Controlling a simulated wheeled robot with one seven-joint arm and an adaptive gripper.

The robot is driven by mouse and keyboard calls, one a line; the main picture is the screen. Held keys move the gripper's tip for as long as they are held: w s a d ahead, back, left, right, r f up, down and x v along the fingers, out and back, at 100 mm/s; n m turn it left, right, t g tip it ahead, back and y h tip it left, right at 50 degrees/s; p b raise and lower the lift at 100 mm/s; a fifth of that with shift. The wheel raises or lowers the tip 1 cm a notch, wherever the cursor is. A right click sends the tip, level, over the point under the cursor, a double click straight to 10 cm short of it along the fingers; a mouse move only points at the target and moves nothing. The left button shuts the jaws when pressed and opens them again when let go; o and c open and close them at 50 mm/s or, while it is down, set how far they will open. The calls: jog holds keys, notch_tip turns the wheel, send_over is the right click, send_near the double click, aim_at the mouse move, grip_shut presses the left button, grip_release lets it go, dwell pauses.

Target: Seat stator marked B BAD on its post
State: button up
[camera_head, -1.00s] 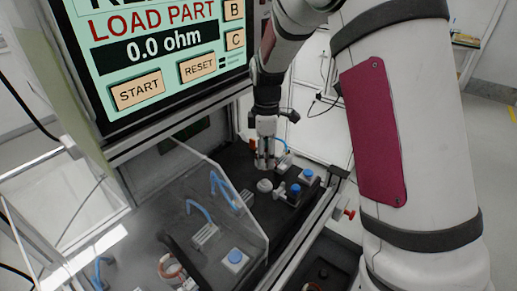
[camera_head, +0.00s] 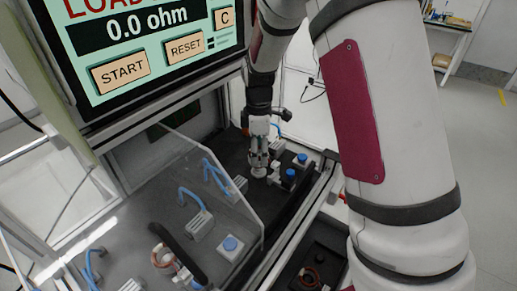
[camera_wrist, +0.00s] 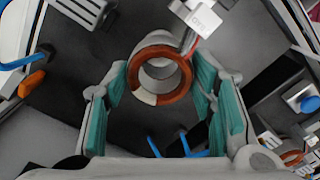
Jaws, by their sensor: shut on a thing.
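My gripper (camera_wrist: 159,84) has its teal finger pads closed on either side of a copper-wound stator (camera_wrist: 181,84) in the wrist view. The stator has a pale patch on its lower rim and a white connector block (camera_wrist: 198,16) beyond it; the block's small print is not readable. A grey round post (camera_wrist: 157,70) shows through the ring's opening. I cannot tell whether the ring is around the post or just above it. In the head view, my gripper (camera_head: 258,157) points down, right over the pale round post (camera_head: 258,172); the stator is hardly visible there.
A clear panel (camera_head: 215,190) stands left of my gripper. Blue buttons (camera_head: 289,174) on boxes are close on the right. Another copper ring (camera_head: 162,257) sits at the front left, and one more (camera_head: 310,278) lies in a dark bin (camera_head: 327,262). The screen (camera_head: 140,50) reads 0.0 ohm.

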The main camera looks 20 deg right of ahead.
jog(key=shift+f+b, duration=0.5)
jog(key=shift+f, duration=0.85)
dwell(0.3)
jog(key=shift+f, duration=0.35)
jog(key=o, duration=1.5)
jog(key=shift+o, duration=0.2)
notch_tip(320, 180, up, 12)
